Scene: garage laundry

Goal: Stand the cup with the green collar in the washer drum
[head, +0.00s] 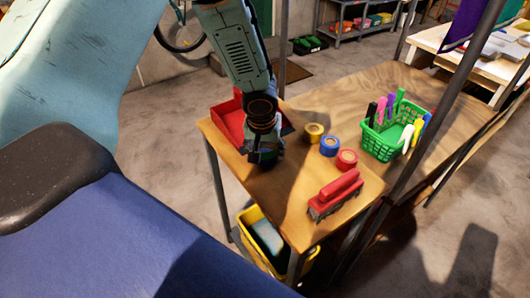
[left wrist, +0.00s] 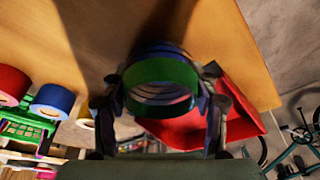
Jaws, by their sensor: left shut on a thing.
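My left gripper (head: 264,152) reaches down over the near left part of the wooden table, beside the red tray. In the left wrist view my left gripper (left wrist: 163,85) has its fingers on both sides of the cup with the green collar (left wrist: 160,72) and is shut on it. The collar is a wide green ring facing the camera, with darker blue bands behind it. In the head view the cup is mostly hidden by the gripper. Whether it touches the tabletop I cannot tell. The washer drum is in neither view. My right gripper is not in view.
The red tray (head: 229,120) sits at the table's left edge. Tan (head: 313,132), blue (head: 329,146) and red (head: 346,161) rolls, a red-topped block (head: 335,195) and a green basket (head: 381,141) of markers stand to the right. A yellow bin (head: 250,217) is below.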

